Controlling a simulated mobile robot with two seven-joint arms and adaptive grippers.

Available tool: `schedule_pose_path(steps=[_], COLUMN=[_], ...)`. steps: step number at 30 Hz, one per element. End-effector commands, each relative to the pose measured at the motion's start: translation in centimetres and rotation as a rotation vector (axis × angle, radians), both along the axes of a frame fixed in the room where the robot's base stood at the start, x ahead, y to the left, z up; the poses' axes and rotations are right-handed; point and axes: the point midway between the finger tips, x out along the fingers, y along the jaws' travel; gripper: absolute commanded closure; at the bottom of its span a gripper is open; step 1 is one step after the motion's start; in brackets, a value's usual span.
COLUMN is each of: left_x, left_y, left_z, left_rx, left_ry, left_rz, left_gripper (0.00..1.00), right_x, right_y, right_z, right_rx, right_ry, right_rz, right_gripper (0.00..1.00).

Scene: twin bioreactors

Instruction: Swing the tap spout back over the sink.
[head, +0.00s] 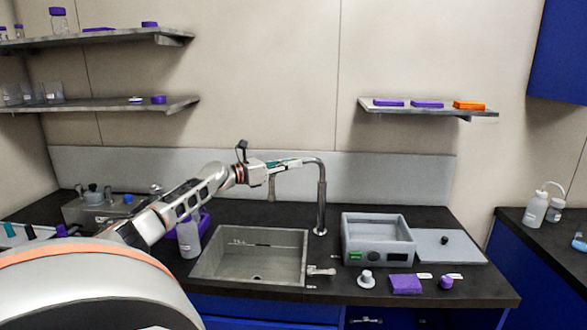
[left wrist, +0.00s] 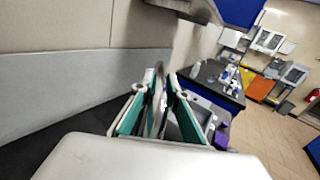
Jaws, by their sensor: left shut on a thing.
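The metal tap (head: 321,205) rises from the counter at the back right of the sink (head: 299,262). Its spout (head: 306,161) runs left from the top of the post, and a downturned end (head: 271,188) hangs below my gripper. In the picture this end is above the sink's back edge; I cannot tell whether it is over the basin. My left gripper (head: 288,163) is shut on the spout. In the left wrist view, the spout (left wrist: 160,90) shows between the green finger pads. My right gripper is not in view.
A grey device (head: 377,250) stands right of the sink, with a purple block (head: 405,284) in front of it. A bottle (head: 189,238) stands left of the sink, near my left arm. A wall shelf (head: 430,108) hangs at upper right. The basin looks empty.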

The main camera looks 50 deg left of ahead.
Motion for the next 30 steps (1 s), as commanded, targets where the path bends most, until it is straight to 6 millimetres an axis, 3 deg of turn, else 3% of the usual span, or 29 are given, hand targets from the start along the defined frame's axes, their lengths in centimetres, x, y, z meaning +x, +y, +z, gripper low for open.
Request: schedule_pose_path(steps=[9,28,29,30], left_x=[0.3,0.3,0.3,0.3], left_y=[1.1,1.5,1.5,1.5], left_z=[0.2,0.3,0.3,0.3], left_rx=[-0.002,-0.002,-0.002,-0.002], left_ry=[-0.005,-0.005,-0.006,-0.006], left_rz=[-0.047,-0.059,-0.058,-0.058], left_gripper=[1.00,1.00,0.80,0.70], right_x=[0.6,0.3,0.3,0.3], right_y=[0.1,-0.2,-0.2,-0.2], right_z=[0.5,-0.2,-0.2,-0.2], right_rx=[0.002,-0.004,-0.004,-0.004], right_ry=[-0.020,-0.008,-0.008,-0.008], right_rz=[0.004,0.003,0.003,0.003], right_gripper=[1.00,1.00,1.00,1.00])
